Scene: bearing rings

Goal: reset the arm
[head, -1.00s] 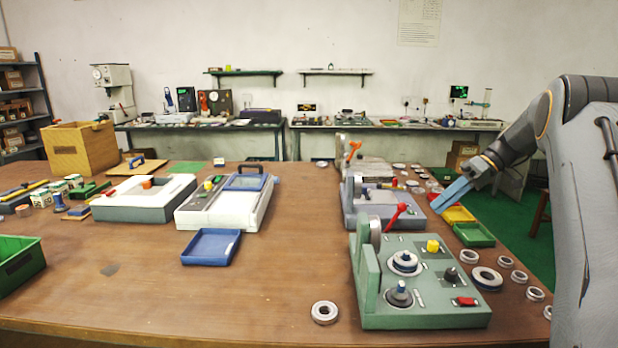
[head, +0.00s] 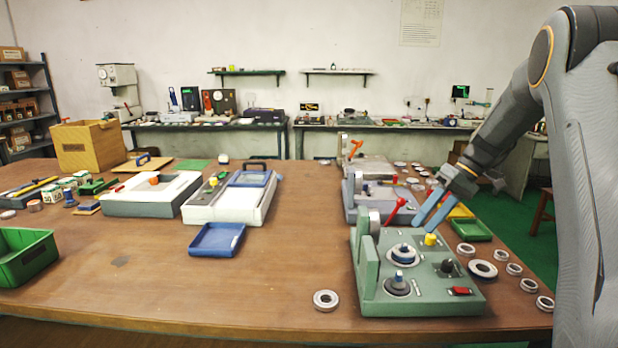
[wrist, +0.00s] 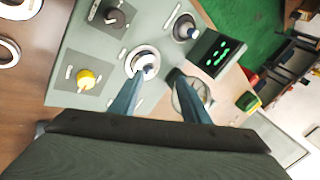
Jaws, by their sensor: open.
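My gripper (head: 429,222) is open, with two blue fingers apart and nothing between them in the head view. It hangs above the back right part of the green machine (head: 440,298), close to its yellow knob (head: 430,239). In the wrist view my gripper (wrist: 158,92) points at a panel with a ringed spindle (wrist: 143,62), a yellow knob (wrist: 86,78), dark knobs and a lit green display (wrist: 215,54). I cannot tell the exact height of the fingers above the panel.
Loose bearing rings lie right of the green machine, one of them a large ring (head: 483,269). Another ring (head: 326,300) lies at the front. A grey machine (head: 372,212) with a red lever (head: 395,210) stands behind. The middle of the wooden table (head: 280,270) is clear.

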